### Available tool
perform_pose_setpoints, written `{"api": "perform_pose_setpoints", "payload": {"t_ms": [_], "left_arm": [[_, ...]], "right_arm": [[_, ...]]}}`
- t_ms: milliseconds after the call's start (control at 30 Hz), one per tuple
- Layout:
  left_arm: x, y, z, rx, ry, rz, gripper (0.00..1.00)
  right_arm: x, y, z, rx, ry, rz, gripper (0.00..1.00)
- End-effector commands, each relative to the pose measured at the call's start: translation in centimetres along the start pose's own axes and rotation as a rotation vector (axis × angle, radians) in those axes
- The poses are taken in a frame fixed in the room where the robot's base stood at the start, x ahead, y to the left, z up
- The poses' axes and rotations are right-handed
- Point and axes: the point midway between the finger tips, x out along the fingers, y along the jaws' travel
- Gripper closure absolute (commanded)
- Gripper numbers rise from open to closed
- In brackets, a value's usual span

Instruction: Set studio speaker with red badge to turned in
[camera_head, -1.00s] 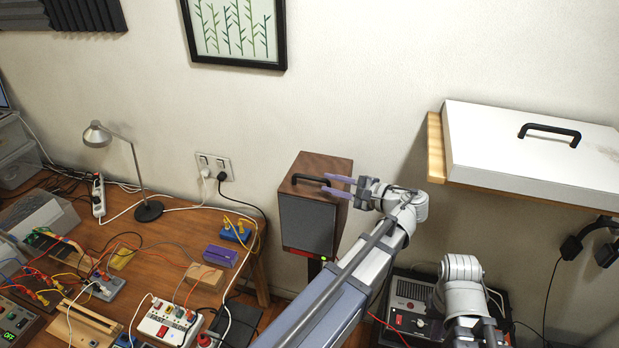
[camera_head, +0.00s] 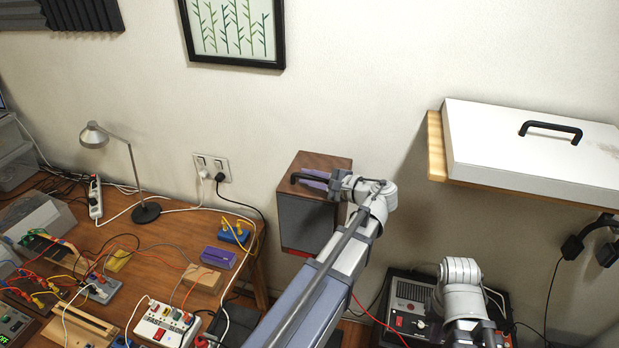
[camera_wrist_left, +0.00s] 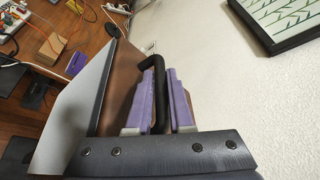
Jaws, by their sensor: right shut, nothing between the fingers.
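The studio speaker (camera_head: 306,222) has a wooden cabinet, a dark grille front and a black bar handle (camera_head: 300,178) on top. A small red badge (camera_head: 297,252) shows low on its front. My left gripper (camera_head: 315,180) is over the speaker's top, its purple fingers lying along the handle. In the left wrist view, the black handle (camera_wrist_left: 149,76) runs between the two fingers (camera_wrist_left: 164,80). I cannot tell whether they press on it. The speaker's lower right side is hidden behind my left arm. My right arm shows at the lower right, but its fingertips are out of sight.
A desk (camera_head: 170,239) with cables, boxes and a lamp (camera_head: 133,165) stands to the left. A wall shelf (camera_head: 436,150) holds a white lidded case (camera_head: 500,150) at the right. A black device (camera_head: 410,300) sits below it. The wall behind is close.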

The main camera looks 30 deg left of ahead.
Motion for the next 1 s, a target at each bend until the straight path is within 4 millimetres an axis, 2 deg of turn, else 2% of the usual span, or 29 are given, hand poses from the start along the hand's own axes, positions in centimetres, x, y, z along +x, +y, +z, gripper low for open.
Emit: {"api": "perform_pose_setpoints", "payload": {"t_ms": [33, 167, 1000], "left_arm": [[-0.01, 0.0, -0.01, 0.0, 0.0, 0.0, 0.87], [-0.02, 0.01, 0.0, 0.0, 0.0, 0.0, 1.0], [-0.03, 0.05, -0.01, 0.0, 0.001, 0.001, 1.0]], "right_arm": [[0.0, 0.0, 0.0, 0.0, 0.0, 0.0, 1.0], [0.0, 0.0, 0.0, 0.0, 0.0, 0.0, 1.0], [0.01, 0.0, 0.0, 0.0, 0.0, 0.0, 1.0]]}}
